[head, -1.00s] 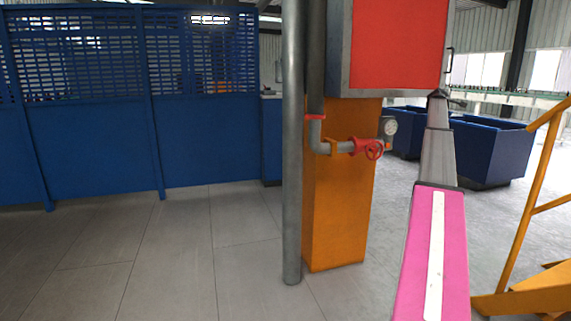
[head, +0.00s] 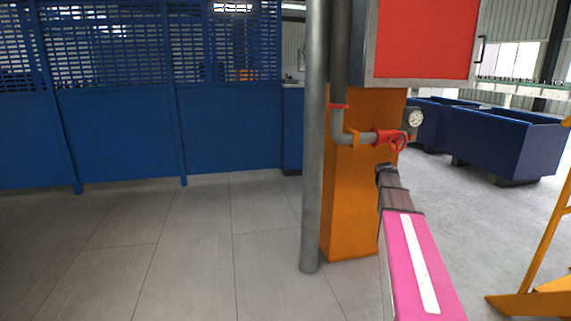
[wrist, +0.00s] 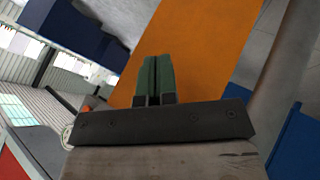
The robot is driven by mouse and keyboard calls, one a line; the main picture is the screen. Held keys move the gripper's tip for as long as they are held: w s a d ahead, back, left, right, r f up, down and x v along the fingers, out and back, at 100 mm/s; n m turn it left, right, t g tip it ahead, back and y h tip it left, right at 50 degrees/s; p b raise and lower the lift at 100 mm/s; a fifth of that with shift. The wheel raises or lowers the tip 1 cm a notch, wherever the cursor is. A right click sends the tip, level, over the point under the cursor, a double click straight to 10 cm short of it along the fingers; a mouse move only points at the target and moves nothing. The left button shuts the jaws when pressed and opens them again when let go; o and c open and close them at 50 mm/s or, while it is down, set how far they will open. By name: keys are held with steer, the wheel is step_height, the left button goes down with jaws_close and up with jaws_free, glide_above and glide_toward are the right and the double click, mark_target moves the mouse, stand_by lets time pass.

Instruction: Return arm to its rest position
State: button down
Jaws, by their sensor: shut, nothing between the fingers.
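My gripper shows in the wrist view (wrist: 157,80), with its two green fingers together and nothing between them. In that view the fingers stand in front of an orange surface. In the head view my pink arm link reaches up from the lower right, and the dark end of my arm (head: 387,175) appears in front of the orange pillar (head: 350,205). The fingers cannot be made out there. No amber bottles are in view.
A grey pole (head: 313,150) stands left of the pillar, beside a pipe with a red valve wheel (head: 398,142). A red panel (head: 425,38) is above. Blue bins (head: 505,140) and a yellow frame (head: 545,250) are at right. The tiled floor at left is clear.

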steer(key=s+a+f+m+g+y, duration=0.1)
steer(key=s+a+f+g, duration=0.1)
steer(key=s+a+f, duration=0.4)
steer(key=s+a+f+m+g+y, duration=0.1)
steer(key=s+a+f, duration=0.5)
steer(key=s+a, duration=0.7)
steer(key=s+a+f+m+g+y, duration=0.1)
steer(key=s+a+f+g+y, duration=0.2)
steer(key=s, duration=1.4)
steer(key=a+f, duration=0.3)
steer(key=a, duration=0.4)
steer(key=shift+a+f+g, duration=0.15)
steer(key=shift+f+g, duration=0.15)
steer(key=shift+g, duration=0.1)
steer(key=shift+s, duration=0.1)
